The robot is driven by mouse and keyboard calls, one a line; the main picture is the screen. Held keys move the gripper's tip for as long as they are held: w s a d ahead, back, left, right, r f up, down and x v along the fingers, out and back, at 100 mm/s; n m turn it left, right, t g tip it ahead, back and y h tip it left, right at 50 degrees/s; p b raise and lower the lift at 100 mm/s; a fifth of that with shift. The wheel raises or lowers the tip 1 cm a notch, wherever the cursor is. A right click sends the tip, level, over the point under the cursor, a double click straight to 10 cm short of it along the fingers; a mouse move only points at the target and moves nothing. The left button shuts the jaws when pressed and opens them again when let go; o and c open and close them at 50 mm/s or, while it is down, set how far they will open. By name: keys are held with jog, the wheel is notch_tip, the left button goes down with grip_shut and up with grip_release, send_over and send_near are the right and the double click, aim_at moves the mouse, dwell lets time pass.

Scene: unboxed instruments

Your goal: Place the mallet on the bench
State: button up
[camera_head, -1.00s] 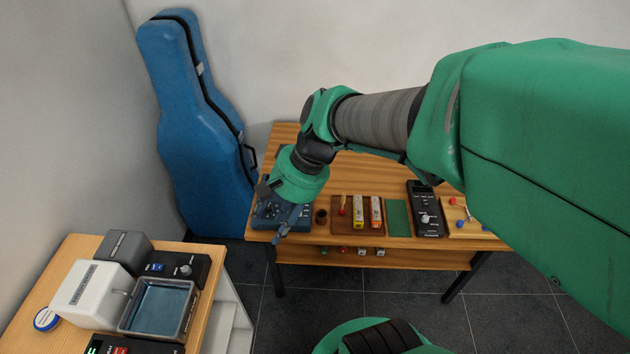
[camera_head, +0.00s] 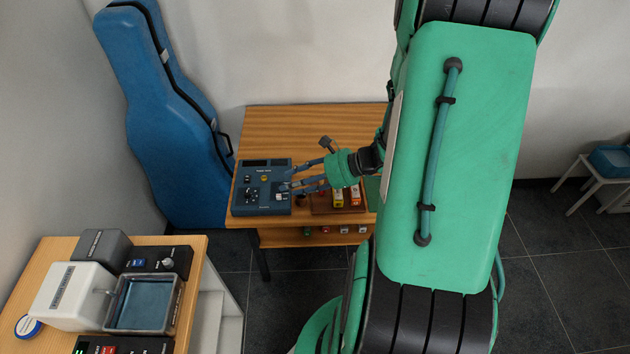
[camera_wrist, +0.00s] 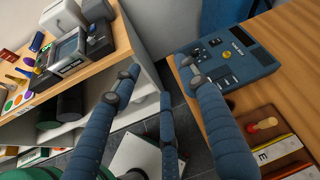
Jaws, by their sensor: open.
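A small pale stick with a red end (camera_wrist: 263,125), perhaps the mallet, lies on a brown board at the right in the wrist view. I see no other clear mallet. The wooden bench (camera_head: 300,125) stands against the back wall; it also shows in the wrist view (camera_wrist: 265,40). My gripper (camera_head: 291,187) points left above the bench, over the right part of a blue control box (camera_head: 248,195). In the wrist view my gripper (camera_wrist: 155,82) has its blue fingers spread, with nothing between them. My arm hides the bench's right part.
A brown board with two narrow boxes (camera_head: 338,197) lies right of the control box. A blue instrument case (camera_head: 165,110) leans left of the bench. A wood-topped counter (camera_head: 205,265) with a water bath (camera_head: 145,303) stands at front left. A white stool (camera_head: 590,180) is far right.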

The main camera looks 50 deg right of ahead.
jog(key=s+d+f+m+t+h, duration=0.3)
jog(key=d+f+m, duration=0.4)
jog(key=d, duration=0.3)
jog(key=m+t+h, duration=0.1)
jog(key=m+h, duration=0.3)
jog(key=m, duration=0.1)
send_near(321, 184)
jog(key=s+r, duration=0.3)
jog(key=shift+s+d, duration=0.15)
jog(key=b+x, duration=0.1)
jog(key=x, duration=0.7)
jog(key=shift+w, duration=0.35)
jog(key=shift+w, duration=0.1)
jog(key=shift+b+x, duration=0.7)
jog(key=shift+x, duration=1.8)
grip_shut()
